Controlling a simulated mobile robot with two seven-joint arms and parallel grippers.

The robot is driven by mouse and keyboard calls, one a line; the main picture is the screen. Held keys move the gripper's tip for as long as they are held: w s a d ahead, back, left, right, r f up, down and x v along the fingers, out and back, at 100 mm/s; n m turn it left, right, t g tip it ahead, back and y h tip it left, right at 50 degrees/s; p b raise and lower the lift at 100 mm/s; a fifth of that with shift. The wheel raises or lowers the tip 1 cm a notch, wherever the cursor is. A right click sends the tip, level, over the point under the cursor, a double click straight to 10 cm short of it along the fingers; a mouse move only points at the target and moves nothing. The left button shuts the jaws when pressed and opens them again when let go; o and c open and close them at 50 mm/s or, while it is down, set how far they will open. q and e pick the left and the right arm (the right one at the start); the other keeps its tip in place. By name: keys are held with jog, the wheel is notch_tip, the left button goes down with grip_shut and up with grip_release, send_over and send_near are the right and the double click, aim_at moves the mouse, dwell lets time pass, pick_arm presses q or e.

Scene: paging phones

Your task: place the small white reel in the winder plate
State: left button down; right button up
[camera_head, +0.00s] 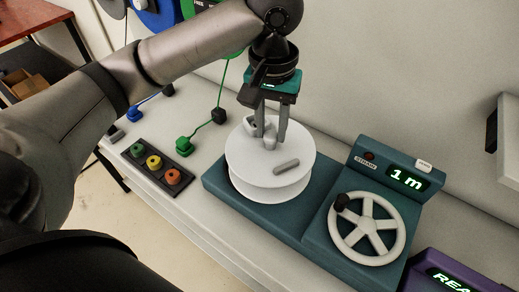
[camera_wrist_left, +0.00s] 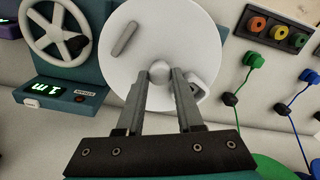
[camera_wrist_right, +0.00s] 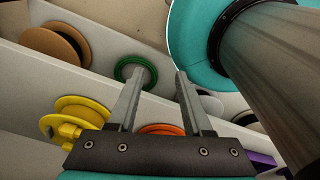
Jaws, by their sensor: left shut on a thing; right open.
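The small white reel (camera_head: 250,160) is at the left part of the teal winder base (camera_head: 212,187), flat and level-looking; it also fills the middle of the left wrist view (camera_wrist_left: 125,55). Its lower flange hides the winder plate, and I cannot tell whether it touches. My left gripper (camera_head: 271,138) is above the reel and shut on its round white centre knob, which shows between the fingertips (camera_wrist_left: 160,72). A grey bar lies on the reel's top. My right gripper (camera_wrist_right: 158,73) is open and empty, seen only in the right wrist view.
The winder's white handwheel (camera_head: 368,228) and "1 m" display (camera_head: 408,178) stand right of the reel. A panel of coloured buttons (camera_head: 155,162) and a green plug (camera_head: 186,144) lie left. Near my right gripper are a green reel (camera_wrist_right: 135,68), yellow reel (camera_wrist_right: 75,112) and orange reel (camera_wrist_right: 160,129).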

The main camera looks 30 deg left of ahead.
pick_arm(q)
jog(key=shift+n, duration=0.8)
jog(key=w+r+p, duration=0.1)
jog(key=w+a+r+p, duration=0.1)
jog(key=w+r+p, duration=0.1)
jog(key=r, duration=0.1)
jog(key=shift+a, duration=0.35)
jog(key=w+a+r+n+p, duration=0.3)
jog(key=w+r+n+p, duration=0.1)
jog(key=r+p, duration=0.25)
jog(key=f, duration=1)
jog(key=f+b, duration=0.1)
jog(key=f, duration=0.8)
jog(key=shift+a+f, duration=0.2)
jog(key=shift+f, duration=0.6)
pick_arm(e)
notch_tip(320, 180, up, 10)
jog(key=s, duration=0.1)
jog(key=shift+s+f, duration=0.2)
jog(key=shift+f, duration=0.05)
pick_arm(q)
jog(key=shift+f, duration=0.15)
pick_arm(e)
jog(key=shift+a, duration=0.1)
pick_arm(q)
jog(key=c, duration=0.5)
grip_release()
jog(key=shift+c, duration=0.2)
